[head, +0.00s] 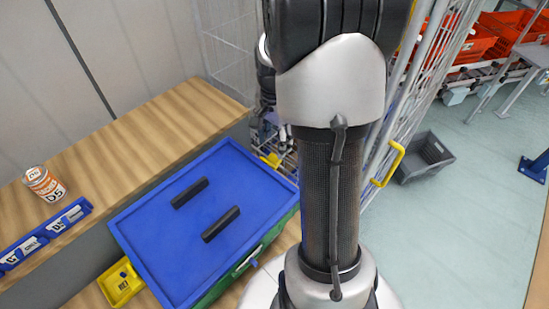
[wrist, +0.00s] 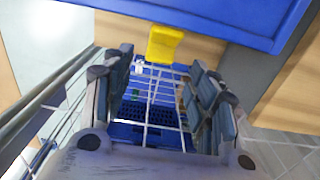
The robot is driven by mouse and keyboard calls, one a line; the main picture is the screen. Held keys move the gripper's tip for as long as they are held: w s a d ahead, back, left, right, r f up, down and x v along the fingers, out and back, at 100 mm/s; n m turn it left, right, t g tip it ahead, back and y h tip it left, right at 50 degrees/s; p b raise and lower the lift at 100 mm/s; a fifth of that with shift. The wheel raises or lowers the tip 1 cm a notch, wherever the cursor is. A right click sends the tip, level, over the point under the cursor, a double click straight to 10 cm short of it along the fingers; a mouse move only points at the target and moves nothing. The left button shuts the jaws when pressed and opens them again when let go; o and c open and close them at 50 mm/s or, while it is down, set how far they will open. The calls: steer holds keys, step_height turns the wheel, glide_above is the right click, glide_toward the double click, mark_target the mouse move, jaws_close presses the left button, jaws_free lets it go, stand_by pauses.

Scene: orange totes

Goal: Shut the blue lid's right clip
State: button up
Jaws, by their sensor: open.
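The blue lid (head: 160,235) lies on a green tote (head: 240,265), with two black bars on its top. It also fills the top of the wrist view (wrist: 235,18). A yellow clip (wrist: 163,44) sticks out from the lid's edge in the wrist view. It shows partly at the lid's far edge in the head view (head: 271,159). My gripper (wrist: 160,80) is open and empty, its two fingers spread either side below the clip, with no contact visible. In the head view my arm hides part of the gripper (head: 275,135).
A wooden bench (head: 110,135) carries a can (head: 44,184) and a blue labelled strip (head: 45,235). A small yellow bin (head: 120,283) sits by the tote's left. A wire cage (head: 420,85) with a yellow handle (head: 388,165) stands right; a grey crate (head: 424,157) lies on the floor.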

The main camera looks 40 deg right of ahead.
mark_target(274, 158)
step_height(274, 158, down, 6)
steer(key=shift+f+b, duration=0.1)
steer(key=shift+b, duration=0.75)
steer(key=shift+c, duration=0.2)
steer(key=c, duration=1)
steer(key=shift+s+y+p, duration=0.1)
steer(key=shift+y+p, duration=0.5)
steer(key=shift+p, duration=0.6)
steer(key=shift+f+y+p, duration=0.1)
steer(key=shift+y+p, duration=0.3)
steer(key=shift+p, duration=0.25)
steer(key=shift+a+f+y+p, duration=0.15)
steer(key=shift+f+y+p, duration=0.45)
steer(key=shift+y, duration=0.5)
